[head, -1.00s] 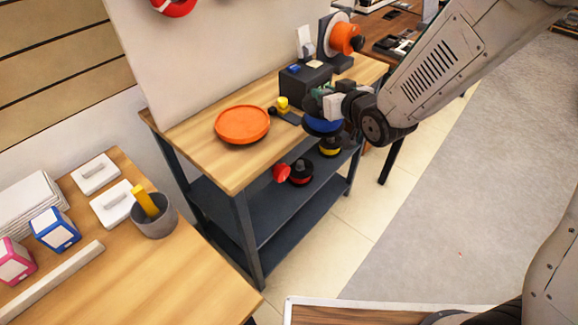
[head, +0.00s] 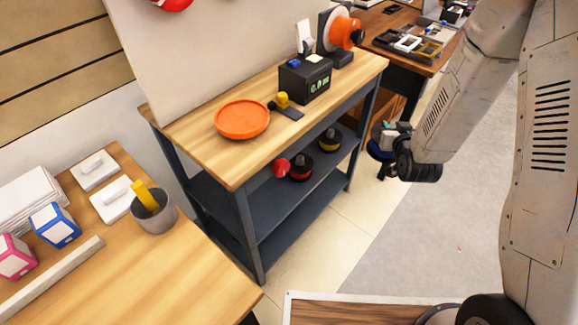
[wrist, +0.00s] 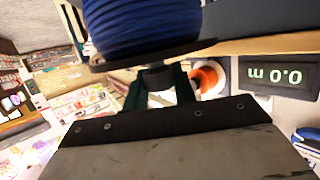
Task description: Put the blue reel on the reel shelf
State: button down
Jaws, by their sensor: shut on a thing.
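My gripper (head: 392,140) is shut on the blue reel (head: 376,150), to the right of the workbench and clear of it. In the head view the reel is mostly hidden behind my gripper and wrist. In the wrist view the blue winding of the reel (wrist: 140,25) fills the top, with its dark flange below. The gripper's fingers (wrist: 158,82) hold a dark stub under that flange. The reel shelf (head: 265,205) is the dark upper shelf under the wooden benchtop. A red reel (head: 301,168) and a yellow-banded reel (head: 328,142) stand on it.
The benchtop holds an orange dish (head: 242,120), a black box with a display (head: 305,80) and an orange spool on a stand (head: 340,32). A bench leg (head: 362,132) stands at the shelf's right end. A dark table (head: 415,50) is behind. The shelf's front left looks bare.

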jog(key=s+a+f+n+g+y, duration=0.1)
jog(key=s+a+f+n+y, duration=0.15)
jog(key=s+a+f, duration=0.55)
jog(key=s+a+f+n+g+y, duration=0.1)
jog(key=s+a+f+n+y, duration=0.2)
jog(key=a+f, duration=0.8)
jog(key=s+a+f+n+y, duration=0.1)
jog(key=s+a+f+y, duration=0.1)
jog(key=s+a+f, duration=0.85)
jog(key=shift+m, duration=0.25)
jog(key=shift+w+r+x, duration=0.25)
jog(key=shift+r+x, duration=0.5)
jog(key=shift+x, duration=2.6)
jog(key=shift+w+r+x, duration=0.25)
jog(key=shift+r+x, duration=0.45)
jog(key=shift+x, duration=2.65)
jog(key=shift+w+r+x, duration=0.25)
jog(key=shift+r+x, duration=0.5)
jog(key=shift+x, duration=2.6)
jog(key=shift+d+f, duration=0.1)
jog(key=shift+f, duration=0.1)
jog(key=c, duration=1.1)
grip_release()
jog(key=shift+c, duration=0.2)
